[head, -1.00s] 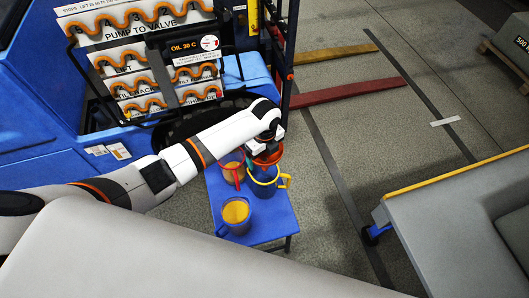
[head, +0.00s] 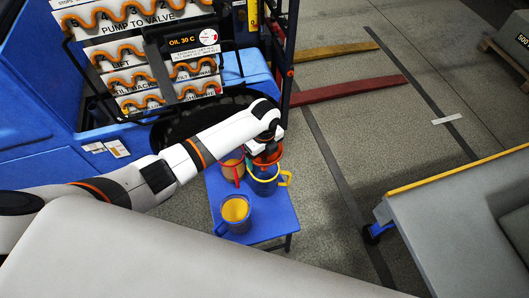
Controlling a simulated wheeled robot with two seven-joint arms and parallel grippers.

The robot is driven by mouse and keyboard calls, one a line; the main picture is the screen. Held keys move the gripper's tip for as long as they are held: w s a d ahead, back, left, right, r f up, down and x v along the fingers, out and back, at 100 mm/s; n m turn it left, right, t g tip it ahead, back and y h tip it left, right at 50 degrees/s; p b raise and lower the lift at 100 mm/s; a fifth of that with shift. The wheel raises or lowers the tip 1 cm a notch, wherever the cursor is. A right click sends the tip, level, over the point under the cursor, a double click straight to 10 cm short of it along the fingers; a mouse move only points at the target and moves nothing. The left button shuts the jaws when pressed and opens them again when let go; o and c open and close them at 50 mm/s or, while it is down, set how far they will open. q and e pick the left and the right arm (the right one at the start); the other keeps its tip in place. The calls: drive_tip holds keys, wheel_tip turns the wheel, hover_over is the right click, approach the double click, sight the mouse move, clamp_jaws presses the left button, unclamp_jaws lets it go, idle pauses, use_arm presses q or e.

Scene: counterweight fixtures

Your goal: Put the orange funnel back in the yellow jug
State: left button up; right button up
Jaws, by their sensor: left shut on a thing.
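The orange funnel (head: 268,157) is at my left gripper (head: 262,149), just over the mouth of the yellow jug. My left gripper is shut on the funnel, and its fingers are partly hidden by the wrist. The yellow jug (head: 264,186), with a yellow rim and handle, stands upright on a blue bench. The funnel overlaps the jug's far rim in the picture; I cannot tell whether they touch or whether the funnel's spout is inside. My right gripper is not in view.
A jug with a red rim and handle (head: 232,172) stands close to the left of the yellow jug. A blue-handled jug (head: 236,224) with yellow-orange contents stands nearer on the blue bench (head: 272,226). A grey surface (head: 190,256) fills the foreground.

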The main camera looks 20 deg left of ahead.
sight(264, 159)
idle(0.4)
use_arm(q)
drive_tip(key=shift+f+b, duration=1.1)
drive_tip(key=shift+f, duration=0.35)
drive_tip(key=shift+f, duration=0.15)
drive_tip(key=shift+f+b, duration=0.45)
drive_tip(key=shift+f, duration=0.25)
drive_tip(key=shift+f, duration=0.1)
drive_tip(key=shift+f+b, duration=0.35)
drive_tip(key=shift+f, duration=0.2)
